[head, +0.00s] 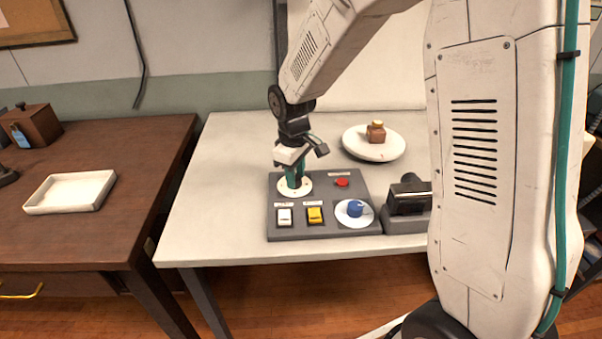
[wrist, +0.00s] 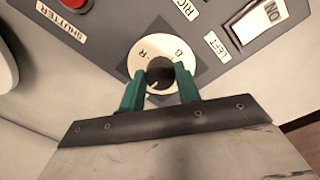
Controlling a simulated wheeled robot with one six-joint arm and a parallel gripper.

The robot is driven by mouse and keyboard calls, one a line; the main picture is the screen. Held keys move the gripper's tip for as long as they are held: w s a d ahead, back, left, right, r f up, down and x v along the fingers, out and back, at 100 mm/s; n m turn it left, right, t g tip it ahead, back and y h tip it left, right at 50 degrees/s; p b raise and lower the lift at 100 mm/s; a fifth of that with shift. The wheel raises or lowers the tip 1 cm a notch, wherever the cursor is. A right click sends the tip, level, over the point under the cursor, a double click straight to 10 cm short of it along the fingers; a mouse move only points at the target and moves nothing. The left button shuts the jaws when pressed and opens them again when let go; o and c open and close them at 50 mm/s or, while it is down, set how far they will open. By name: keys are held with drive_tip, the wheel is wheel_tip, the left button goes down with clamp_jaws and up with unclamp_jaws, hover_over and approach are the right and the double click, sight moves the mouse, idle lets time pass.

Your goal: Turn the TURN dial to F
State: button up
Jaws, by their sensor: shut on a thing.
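A grey control panel (head: 322,228) lies on the white table. At its back left is a dial with a white disc (head: 304,192), which also shows in the wrist view (wrist: 185,53). The letters R and B are readable on the disc; I see no F. My gripper (head: 292,184) points down over this dial. In the wrist view its green fingers (wrist: 160,85) are shut on the dark knob (wrist: 159,72), one on each side. A pale mark on the knob points to the lower left. A second dial with a blue knob (head: 355,208) sits at the front right. No TURN label is readable.
The panel also has a red button (head: 342,182), a white switch (head: 285,216) and a yellow switch (head: 314,215). A dark device (head: 408,196) stands to its right. Behind is a round white plate (head: 358,146) with a small brown bottle (head: 376,133).

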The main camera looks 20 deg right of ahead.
drive_tip(key=shift+s+a+f, duration=0.15)
drive_tip(key=shift+s, duration=0.1)
drive_tip(key=o, duration=1)
drive_tip(key=shift+a, duration=0.15)
drive_tip(key=shift+w, duration=0.1)
drive_tip(key=shift+r, duration=0.25)
wheel_tip(320, 180, up, 8)
drive_tip(key=shift+f, duration=0.25)
